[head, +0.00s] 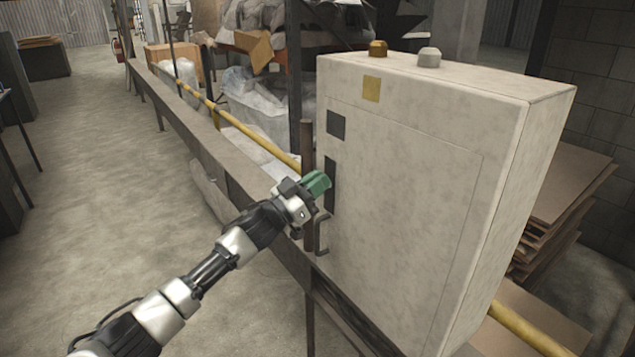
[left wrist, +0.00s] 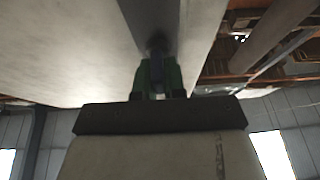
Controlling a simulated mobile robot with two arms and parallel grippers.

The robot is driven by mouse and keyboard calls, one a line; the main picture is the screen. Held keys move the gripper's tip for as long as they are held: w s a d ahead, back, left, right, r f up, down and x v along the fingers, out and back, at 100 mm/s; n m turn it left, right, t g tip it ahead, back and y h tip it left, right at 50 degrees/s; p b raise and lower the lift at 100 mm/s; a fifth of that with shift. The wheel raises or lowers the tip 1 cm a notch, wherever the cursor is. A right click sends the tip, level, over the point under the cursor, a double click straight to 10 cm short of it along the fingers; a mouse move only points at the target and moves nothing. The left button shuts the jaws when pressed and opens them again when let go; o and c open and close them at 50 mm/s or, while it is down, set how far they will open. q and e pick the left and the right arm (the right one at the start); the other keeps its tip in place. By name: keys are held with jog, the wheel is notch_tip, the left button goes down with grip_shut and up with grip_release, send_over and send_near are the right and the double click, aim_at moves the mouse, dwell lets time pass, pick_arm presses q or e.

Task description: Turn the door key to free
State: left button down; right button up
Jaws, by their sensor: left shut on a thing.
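The cabinet (head: 400,200) is a tall, pale, scuffed box with a closed door. A dark vertical lock plate (head: 331,172) sits at the door's left edge and also shows in the left wrist view (left wrist: 148,18). My left gripper (head: 318,184), with green fingers, is at this plate. In the left wrist view the fingers (left wrist: 158,78) are shut on a small dark piece, which looks like the key (left wrist: 157,68), close against the plate. Most of the key is hidden between the fingers, so its turn angle cannot be told. My right gripper is not in view.
A bent metal handle (head: 321,235) sticks out just below the gripper. A rail (head: 225,165) and a yellow pipe (head: 245,132) run beside the cabinet. Brown boards (head: 565,195) are stacked at right. The floor (head: 110,170) at left is clear.

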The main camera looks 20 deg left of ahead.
pick_arm(q)
jog(key=shift+m+h, duration=0.3)
jog(key=shift+m, duration=0.3)
jog(key=m+g+h, duration=0.1)
jog(key=m, duration=0.2)
jog(key=m+g+h, duration=0.1)
jog(key=m, duration=0.1)
jog(key=shift+s+d+f+m+g, duration=0.1)
jog(key=shift+d+m+g, duration=0.1)
jog(key=shift+m+g, duration=0.2)
jog(key=m+g, duration=0.1)
jog(key=m, duration=0.2)
jog(key=m+g, duration=0.2)
jog(key=m, duration=0.2)
jog(key=m+g, duration=0.1)
jog(key=m, duration=0.3)
jog(key=shift+s+d+f+g, duration=0.25)
jog(key=shift+f+g, duration=0.05)
jog(key=shift+g, duration=0.1)
jog(key=shift+f+m+g+y, duration=0.15)
jog(key=shift+m+g+y, duration=0.1)
jog(key=shift+m, duration=0.8)
jog(key=shift+f+m+g+y, duration=0.15)
jog(key=shift+m+g, duration=0.1)
jog(key=shift+m, duration=0.8)
jog(key=c, duration=1.2)
grip_release()
jog(key=shift+s, duration=0.1)
